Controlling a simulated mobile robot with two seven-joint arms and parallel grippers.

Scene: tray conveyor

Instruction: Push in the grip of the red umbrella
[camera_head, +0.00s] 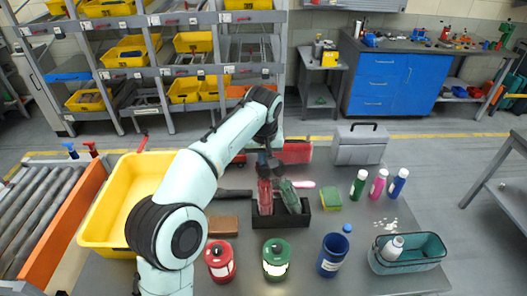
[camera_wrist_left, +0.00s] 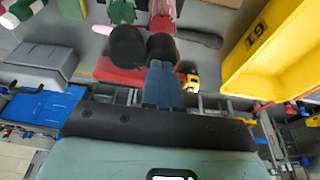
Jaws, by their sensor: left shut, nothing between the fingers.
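The red umbrella (camera_head: 265,196) stands folded in a black open box (camera_head: 268,220) on the table, beside a green umbrella (camera_head: 290,197). In the left wrist view the red umbrella (camera_wrist_left: 162,12) and the green umbrella (camera_wrist_left: 122,12) each carry a dark grip, the red one's grip (camera_wrist_left: 161,47) on the right. My left gripper (camera_head: 266,163) is shut and empty, above the umbrellas' top ends; it also shows in the left wrist view (camera_wrist_left: 161,66), close to the red umbrella's grip. I cannot tell whether they touch. My right gripper is not in view.
A yellow crate (camera_head: 108,205) stands at left by the roller conveyor (camera_head: 35,205). Bottles (camera_head: 378,184), a teal basket (camera_head: 408,262) and a grey toolbox (camera_head: 358,146) are at right.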

